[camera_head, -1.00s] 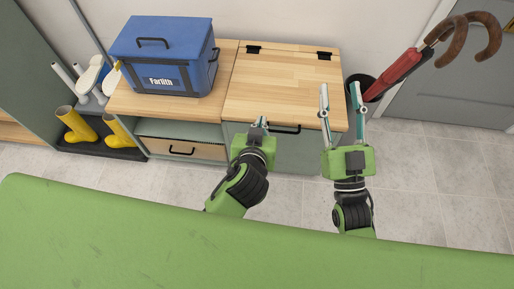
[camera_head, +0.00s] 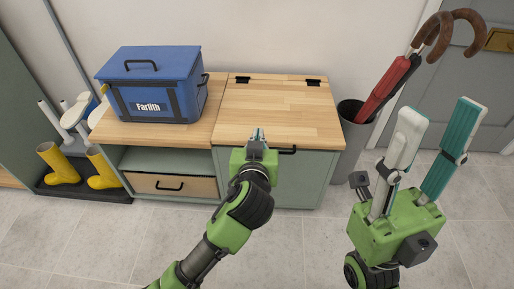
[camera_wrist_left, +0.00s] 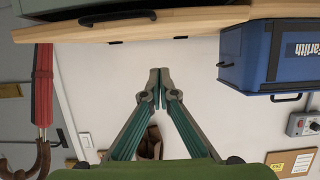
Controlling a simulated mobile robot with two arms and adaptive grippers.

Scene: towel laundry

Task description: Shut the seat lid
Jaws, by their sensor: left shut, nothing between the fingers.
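The seat lid (camera_head: 275,108) is a light wooden panel on the right part of the bench, with two black hinges at its back edge. It looks flat, level with the bench top (camera_head: 140,133); a small gap at its front edge cannot be ruled out. It also shows in the left wrist view as a wooden strip (camera_wrist_left: 140,27). My left gripper (camera_head: 257,136) is shut and empty, at the lid's front edge in the head view; contact cannot be told. Its closed tips also show in the left wrist view (camera_wrist_left: 158,72). My right gripper (camera_head: 443,112) is open and empty, right of the bench.
A blue Farlith box (camera_head: 155,85) stands on the bench left of the lid. A dark bin (camera_head: 350,135) with a red umbrella (camera_head: 388,88) stands right of the bench. Yellow boots (camera_head: 60,165) stand at the left. The floor in front is clear.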

